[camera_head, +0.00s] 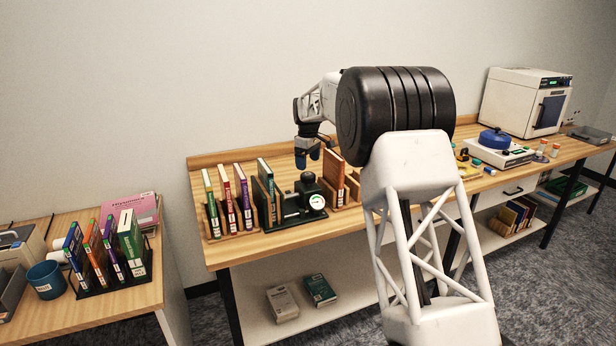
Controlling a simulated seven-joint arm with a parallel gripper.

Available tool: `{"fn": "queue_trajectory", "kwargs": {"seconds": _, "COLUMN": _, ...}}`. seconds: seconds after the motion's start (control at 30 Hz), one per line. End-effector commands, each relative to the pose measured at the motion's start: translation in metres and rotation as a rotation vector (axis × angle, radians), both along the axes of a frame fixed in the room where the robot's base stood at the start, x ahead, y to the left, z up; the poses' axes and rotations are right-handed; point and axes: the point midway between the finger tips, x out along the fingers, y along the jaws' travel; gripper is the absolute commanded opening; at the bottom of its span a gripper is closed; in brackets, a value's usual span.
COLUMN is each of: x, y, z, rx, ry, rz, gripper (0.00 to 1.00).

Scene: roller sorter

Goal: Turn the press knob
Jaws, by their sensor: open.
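A small dark press (300,205) stands near the front edge of the wooden workbench, between upright books. It has a silver bar and a white round dial on its front right. A black round part on its top (308,178) looks like the press knob. My arm hides part of the bench to the right.
Books in a wooden rack (233,234) stand left of the press. A brown book (334,174) stands close to its right. A white oven-like box (525,100) stands far right.

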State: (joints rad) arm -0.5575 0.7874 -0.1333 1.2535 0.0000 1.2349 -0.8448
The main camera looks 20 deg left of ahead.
Motion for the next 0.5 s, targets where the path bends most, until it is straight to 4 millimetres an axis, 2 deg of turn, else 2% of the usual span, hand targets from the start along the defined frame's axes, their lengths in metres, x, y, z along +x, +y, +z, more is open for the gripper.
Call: {"fn": "queue_trajectory", "kwargs": {"seconds": 0.5, "x": 0.0, "y": 0.0, "z": -0.057, "rx": 0.0, "ry": 0.0, "rz": 0.0, "gripper": 0.86}}
